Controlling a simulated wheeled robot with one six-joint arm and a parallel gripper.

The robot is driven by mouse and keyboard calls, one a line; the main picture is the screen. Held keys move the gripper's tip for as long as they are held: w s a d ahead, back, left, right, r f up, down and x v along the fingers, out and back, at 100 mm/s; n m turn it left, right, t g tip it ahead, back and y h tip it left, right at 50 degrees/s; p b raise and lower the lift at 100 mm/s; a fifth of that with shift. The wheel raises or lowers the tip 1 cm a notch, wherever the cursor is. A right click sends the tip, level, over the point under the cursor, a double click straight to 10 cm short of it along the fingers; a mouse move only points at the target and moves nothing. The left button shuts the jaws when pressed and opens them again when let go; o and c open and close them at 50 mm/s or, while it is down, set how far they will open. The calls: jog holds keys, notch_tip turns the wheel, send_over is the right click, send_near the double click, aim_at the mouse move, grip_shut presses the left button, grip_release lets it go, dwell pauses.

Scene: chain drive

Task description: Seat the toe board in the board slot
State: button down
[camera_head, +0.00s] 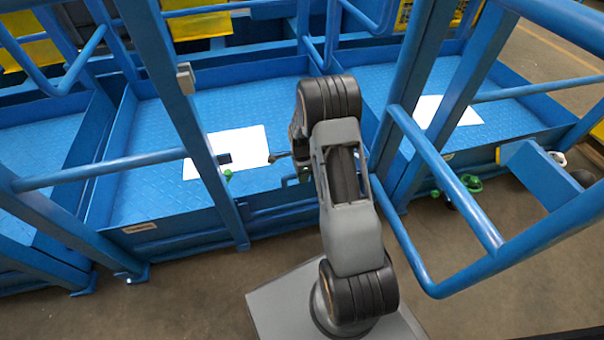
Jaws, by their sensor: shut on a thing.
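My gripper (288,164) is at the far end of my grey and black arm, over the front edge of a blue platform (150,180). The wrist hides most of it. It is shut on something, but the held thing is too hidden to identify. A thin dark piece shows at its left side, in front of a white sheet (252,143) on the platform floor. Neither the toe board nor the board slot can be told for sure among the similar blue parts.
Blue posts and rails (195,110) stand close on the left of my arm. A blue gate frame (450,190) stands close on the right. A second white sheet (430,110) lies on the right platform. The brown floor (190,295) in front is clear.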

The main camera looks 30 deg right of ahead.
jog(key=shift+w+f, duration=0.1)
jog(key=shift+f, duration=0.15)
jog(key=c, duration=1.2)
grip_release()
jog(key=o, duration=0.4)
jog(key=shift+s+f, duration=0.15)
jog(key=shift+s, duration=0.05)
jog(key=r+p, duration=0.1)
jog(key=r, duration=0.3)
jog(key=w+r+p, duration=0.1)
jog(key=r+p, duration=0.1)
jog(key=r, duration=0.3)
jog(key=r+p, duration=0.1)
jog(key=r, duration=0.4)
jog(key=shift+w+d+p, duration=0.15)
jog(key=shift+w+p, duration=0.05)
jog(key=shift+p, duration=0.15)
